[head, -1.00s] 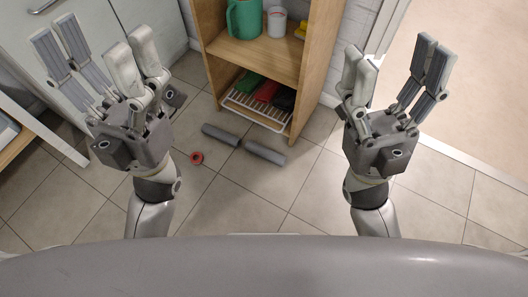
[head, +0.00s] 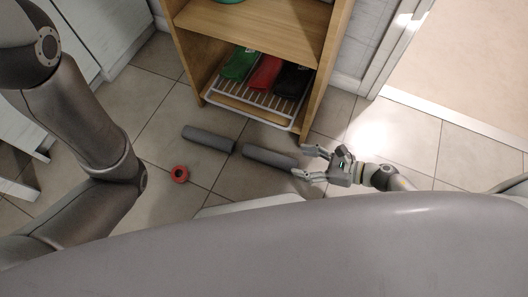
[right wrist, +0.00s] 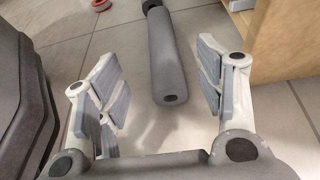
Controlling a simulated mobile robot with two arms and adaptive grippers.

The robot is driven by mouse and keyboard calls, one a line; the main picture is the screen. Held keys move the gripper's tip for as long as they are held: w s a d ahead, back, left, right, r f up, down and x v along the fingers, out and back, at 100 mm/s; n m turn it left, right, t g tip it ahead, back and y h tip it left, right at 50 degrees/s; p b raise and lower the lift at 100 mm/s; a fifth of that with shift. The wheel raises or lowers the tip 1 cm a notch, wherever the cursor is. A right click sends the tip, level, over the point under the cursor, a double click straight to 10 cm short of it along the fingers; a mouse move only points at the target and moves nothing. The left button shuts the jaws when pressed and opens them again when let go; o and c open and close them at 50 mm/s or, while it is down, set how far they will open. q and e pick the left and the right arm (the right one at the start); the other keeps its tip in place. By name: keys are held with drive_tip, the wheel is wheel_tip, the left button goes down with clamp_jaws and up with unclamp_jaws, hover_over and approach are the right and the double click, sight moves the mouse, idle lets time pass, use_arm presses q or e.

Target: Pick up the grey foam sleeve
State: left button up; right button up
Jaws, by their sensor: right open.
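Two grey foam sleeves lie end to end on the tiled floor in the head view, a left one (head: 208,139) and a right one (head: 270,157). My right gripper (head: 303,161) is open and empty at the right end of the right sleeve. In the right wrist view the near end of that sleeve (right wrist: 173,65) shows between the spread fingers (right wrist: 158,62), closer to the right-hand finger. I see no clear contact. My left arm crosses the left of the head view, and its gripper is out of view.
A wooden shelf unit (head: 252,28) stands just behind the sleeves. A white rack (head: 245,103) with green, red and black items is on its bottom level. A red ring (head: 180,174) lies on the floor left of the sleeves. Floor to the right is clear.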

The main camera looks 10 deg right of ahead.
sight(280, 159)
drive_tip(key=b+x, duration=0.1)
drive_tip(key=x, duration=0.1)
drive_tip(key=f+b+x, duration=0.1)
drive_tip(key=x, duration=0.2)
drive_tip(key=shift+w+d, duration=0.1)
drive_tip(key=b+x, duration=0.3)
drive_tip(key=x, duration=0.1)
drive_tip(key=shift+f, duration=0.2)
drive_tip(key=shift+w+a+f, duration=0.1)
drive_tip(key=shift+w+a, duration=0.15)
drive_tip(key=shift+a, duration=0.35)
drive_tip(key=c, duration=0.9)
